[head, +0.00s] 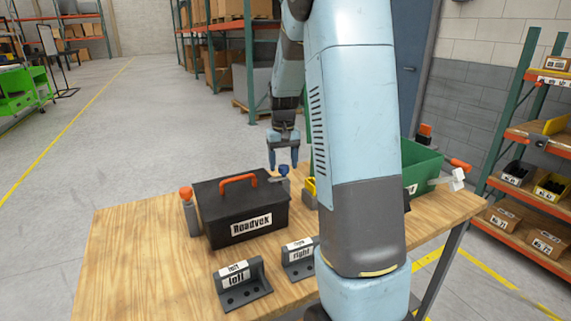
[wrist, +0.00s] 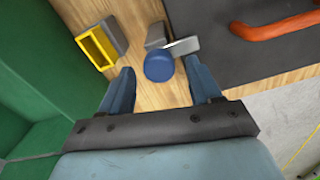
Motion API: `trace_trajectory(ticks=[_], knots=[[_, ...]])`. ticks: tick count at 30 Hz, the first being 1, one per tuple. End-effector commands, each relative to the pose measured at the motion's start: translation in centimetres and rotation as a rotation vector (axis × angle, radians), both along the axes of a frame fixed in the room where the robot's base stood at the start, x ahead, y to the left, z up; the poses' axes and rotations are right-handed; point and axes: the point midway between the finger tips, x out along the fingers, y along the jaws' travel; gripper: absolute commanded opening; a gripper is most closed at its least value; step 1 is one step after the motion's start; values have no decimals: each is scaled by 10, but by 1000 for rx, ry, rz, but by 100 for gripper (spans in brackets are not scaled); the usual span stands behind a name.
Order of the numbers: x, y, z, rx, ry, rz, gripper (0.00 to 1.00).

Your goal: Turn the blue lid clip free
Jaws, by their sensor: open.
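The black toolbox (head: 225,222) with an orange handle (head: 238,180) stands on the wooden table. The blue lid clip (head: 284,170) is at its right end, on a grey bracket. In the wrist view the round blue clip (wrist: 159,66) has a grey lever beside it that reaches toward the black lid (wrist: 225,65). My gripper (head: 284,163) points down over the clip. In the wrist view its fingers (wrist: 160,75) are open, one on each side of the clip, with gaps showing. I cannot tell how far the tips reach down beside it.
An orange clip (head: 186,193) sits on a grey post at the box's left end. A green bin (head: 422,170) stands at the right, and a yellow open block (wrist: 96,47) lies near the clip. Holders labelled left (head: 241,285) and right (head: 300,258) stand in front.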

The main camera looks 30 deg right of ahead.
Motion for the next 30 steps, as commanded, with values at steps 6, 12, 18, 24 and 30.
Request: trace_trajectory(ticks=[6, 12, 18, 24, 30], knots=[[0, 0, -8, 0, 0, 0, 63], [0, 0, -8, 0, 0, -1, 63], [0, -1, -8, 0, 0, -1, 45], [0, -1, -8, 0, 0, -1, 26], [0, -1, -8, 0, 0, -1, 7]])
